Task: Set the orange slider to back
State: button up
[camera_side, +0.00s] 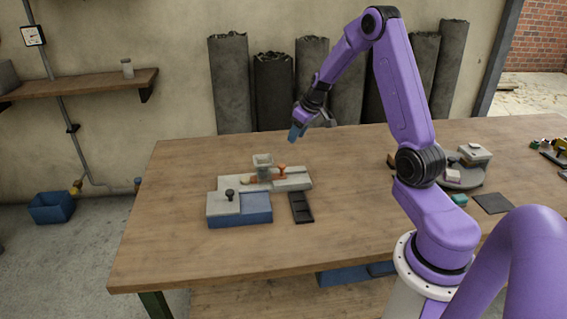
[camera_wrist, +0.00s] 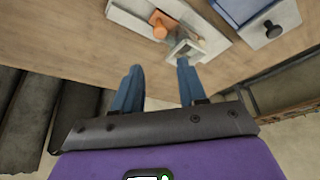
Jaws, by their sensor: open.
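The orange slider (camera_side: 281,168) is a small knob standing on a pale grey base (camera_side: 297,182) on the table. The slider also shows in the wrist view (camera_wrist: 158,25), near the top, just beyond my fingertips. My gripper (camera_side: 298,132) is above the table, behind and to the right of the base in the side view, apart from the slider. In the wrist view its two blue fingers (camera_wrist: 158,70) are spread with nothing between them. A square grey hopper (camera_side: 263,162) stands close beside the slider; it also shows in the wrist view (camera_wrist: 186,49).
A blue box (camera_side: 257,207) with a grey sliding lid and dark knob (camera_side: 230,194) sits in front of the base. A black tray (camera_side: 301,207) lies to its right. A round stand with blocks (camera_side: 463,178) is farther right. Dark rolls (camera_side: 273,90) lean on the back wall.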

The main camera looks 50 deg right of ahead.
aim_at(282, 165)
jog(key=x, duration=1.4)
jog(key=shift+w+f, duration=0.25)
grip_shut()
